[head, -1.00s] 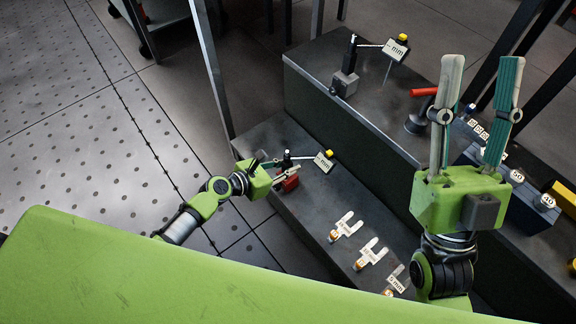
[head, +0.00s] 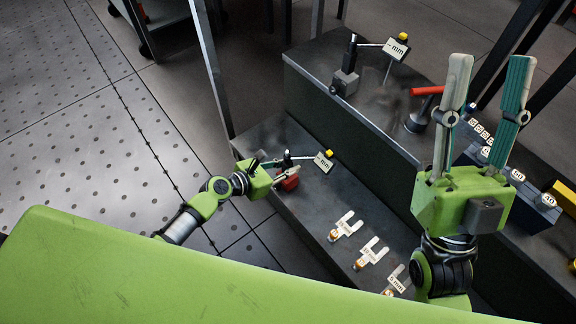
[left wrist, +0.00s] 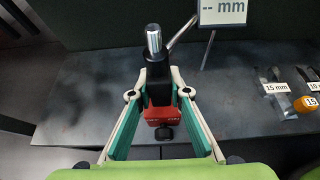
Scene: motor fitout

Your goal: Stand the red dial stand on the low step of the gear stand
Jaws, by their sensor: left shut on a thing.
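The red dial stand has a red base (head: 290,183), a dark post and an arm with a "mm" display. My left gripper (head: 283,174) is shut on it at the near left part of the low step (head: 300,215) of the gear stand. In the left wrist view, the red base (left wrist: 172,113) and upright post sit between the two fingers. Whether the base touches the step is hard to tell. My right gripper (head: 488,90) is raised, fingers apart and empty, in front of the upper step.
A grey dial stand (head: 345,82) and a red-handled tool (head: 419,118) stand on the upper step (head: 375,110). Several labelled fork gauges (head: 345,226) lie further along the low step. Labelled blocks and a yellow block (head: 564,198) are at right.

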